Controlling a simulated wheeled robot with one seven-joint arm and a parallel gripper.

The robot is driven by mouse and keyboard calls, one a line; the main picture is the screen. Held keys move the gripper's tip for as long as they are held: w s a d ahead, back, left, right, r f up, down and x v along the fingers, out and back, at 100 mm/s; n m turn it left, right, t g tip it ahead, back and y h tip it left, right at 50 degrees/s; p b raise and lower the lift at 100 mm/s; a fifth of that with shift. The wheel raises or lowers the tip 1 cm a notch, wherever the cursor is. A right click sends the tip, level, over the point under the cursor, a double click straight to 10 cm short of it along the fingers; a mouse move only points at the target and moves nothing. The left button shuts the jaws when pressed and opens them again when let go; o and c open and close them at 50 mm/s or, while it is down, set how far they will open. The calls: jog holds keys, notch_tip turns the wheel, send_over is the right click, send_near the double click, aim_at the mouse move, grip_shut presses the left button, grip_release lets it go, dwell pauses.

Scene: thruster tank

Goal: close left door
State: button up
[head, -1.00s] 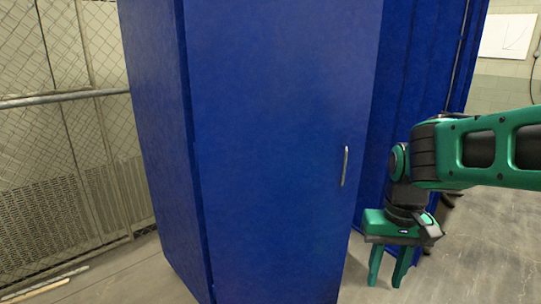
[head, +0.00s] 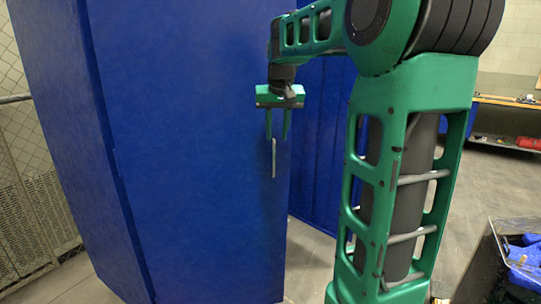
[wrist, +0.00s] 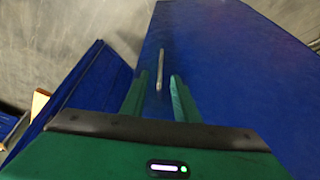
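The left door (head: 190,150) is a tall blue panel with a silver bar handle (head: 274,158) near its right edge. The door stands ajar, with a gap between its right edge and the blue panels behind. My gripper (head: 278,138) points down just above the handle in the head view, fingers apart and empty. In the wrist view, the handle (wrist: 160,70) shows just beyond and between the two green fingers (wrist: 156,92), against the blue door (wrist: 225,60). I cannot tell whether a finger touches the door.
A wire mesh fence (head: 35,200) stands left of the blue cabinet. At the lower right is a bin (head: 490,262) with blue items in it. A bench (head: 510,102) stands at the back right. Grey floor (head: 310,265) shows right of the door.

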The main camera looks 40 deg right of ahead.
aim_at(274, 149)
jog(key=x, duration=0.3)
jog(key=w+x, duration=0.1)
jog(key=x, duration=0.6)
jog(key=shift+w+d, duration=0.25)
jog(key=shift+d, duration=0.05)
grip_shut()
